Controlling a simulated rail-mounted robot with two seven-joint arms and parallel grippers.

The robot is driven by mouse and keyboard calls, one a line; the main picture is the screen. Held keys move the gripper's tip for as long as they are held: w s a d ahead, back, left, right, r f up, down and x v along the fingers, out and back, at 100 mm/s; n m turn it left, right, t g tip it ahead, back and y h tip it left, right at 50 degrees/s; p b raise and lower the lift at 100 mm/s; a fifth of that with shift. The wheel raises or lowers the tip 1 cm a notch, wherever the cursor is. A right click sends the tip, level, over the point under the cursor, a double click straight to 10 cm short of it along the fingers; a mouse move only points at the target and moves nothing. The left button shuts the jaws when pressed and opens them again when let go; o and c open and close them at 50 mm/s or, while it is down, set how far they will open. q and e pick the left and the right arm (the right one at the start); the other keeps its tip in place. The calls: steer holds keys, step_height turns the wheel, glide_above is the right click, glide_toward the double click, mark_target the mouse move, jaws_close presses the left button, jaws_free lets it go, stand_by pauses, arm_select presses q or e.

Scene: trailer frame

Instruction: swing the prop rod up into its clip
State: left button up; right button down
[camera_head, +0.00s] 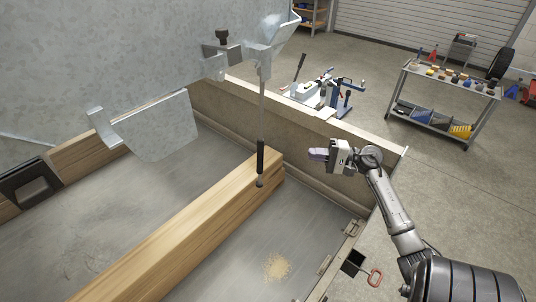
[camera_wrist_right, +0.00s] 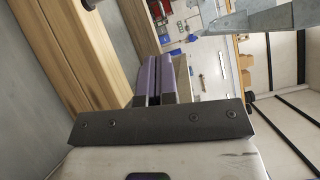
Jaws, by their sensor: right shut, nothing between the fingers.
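The prop rod (camera_head: 261,110) is thin and grey with a black grip sleeve (camera_head: 260,155) near its lower end. It hangs almost straight down from a bracket (camera_head: 262,55) on the raised galvanized panel (camera_head: 120,50). Its lower tip is just in front of the timber beam in the picture. A metal fitting with a black knob (camera_head: 222,36) sits left of the rod's top; I cannot tell whether it is the clip. My right gripper (camera_head: 318,154) is shut and empty, to the right of the sleeve and apart from it. Its purple fingers (camera_wrist_right: 155,80) show together in the wrist view.
A long timber beam (camera_head: 180,225) crosses the trailer bed below the rod. The trailer side wall (camera_head: 290,135) runs behind the rod and gripper. A galvanized flap (camera_head: 155,125) hangs at left. A tool cart (camera_head: 445,85) stands beyond the trailer. Open air lies between gripper and rod.

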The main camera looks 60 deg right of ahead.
steer(key=w+a+n+p, duration=0.1)
steer(key=w+a+p, duration=0.2)
steer(key=w+a, duration=0.5)
steer(key=shift+w+r+n, duration=0.3)
steer(key=shift+w+n, duration=0.1)
steer(key=shift+w, duration=0.85)
steer(key=shift+a, duration=0.1)
